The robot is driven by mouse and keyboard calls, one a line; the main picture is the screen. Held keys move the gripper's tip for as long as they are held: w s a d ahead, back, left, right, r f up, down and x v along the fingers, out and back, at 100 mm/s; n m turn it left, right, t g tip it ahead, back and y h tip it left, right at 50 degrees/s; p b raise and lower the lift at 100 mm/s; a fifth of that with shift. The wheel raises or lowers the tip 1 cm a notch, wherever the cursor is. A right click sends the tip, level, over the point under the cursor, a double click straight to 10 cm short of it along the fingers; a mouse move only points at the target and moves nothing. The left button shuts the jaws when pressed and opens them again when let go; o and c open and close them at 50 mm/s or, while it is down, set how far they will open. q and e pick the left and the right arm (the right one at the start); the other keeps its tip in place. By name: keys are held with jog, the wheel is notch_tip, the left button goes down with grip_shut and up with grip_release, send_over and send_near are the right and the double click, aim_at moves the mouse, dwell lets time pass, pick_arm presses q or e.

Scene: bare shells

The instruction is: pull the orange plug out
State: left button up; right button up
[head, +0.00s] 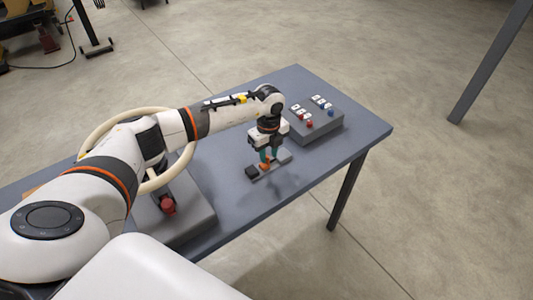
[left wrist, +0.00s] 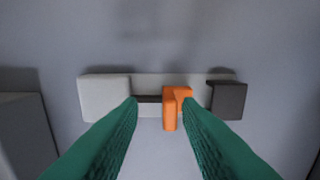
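The orange plug (left wrist: 171,105) sits on a low pale strip (left wrist: 150,82) between a light grey block (left wrist: 104,96) and a dark block (left wrist: 228,98). A dark bar runs from the light block to the plug. My left gripper (left wrist: 159,103) is open, its green fingers on either side of the plug. The right finger is close beside or touching it; a clear gap lies on the left. In the head view my left gripper (head: 268,156) points down over the plug (head: 266,166), low above the table. My right gripper is not in view.
A grey box (head: 317,122) with red, blue and white parts stands behind the gripper on the blue-grey table (head: 345,140). A large cream ring (head: 95,135) and a grey base with a red knob (head: 168,205) are at left. The table's front right is bare.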

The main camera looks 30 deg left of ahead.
pick_arm(q)
jog(key=shift+r, duration=0.3)
notch_tip(320, 180, up, 11)
jog(key=b, duration=0.3)
jog(key=shift+r, duration=0.2)
jog(key=shift+f, duration=0.1)
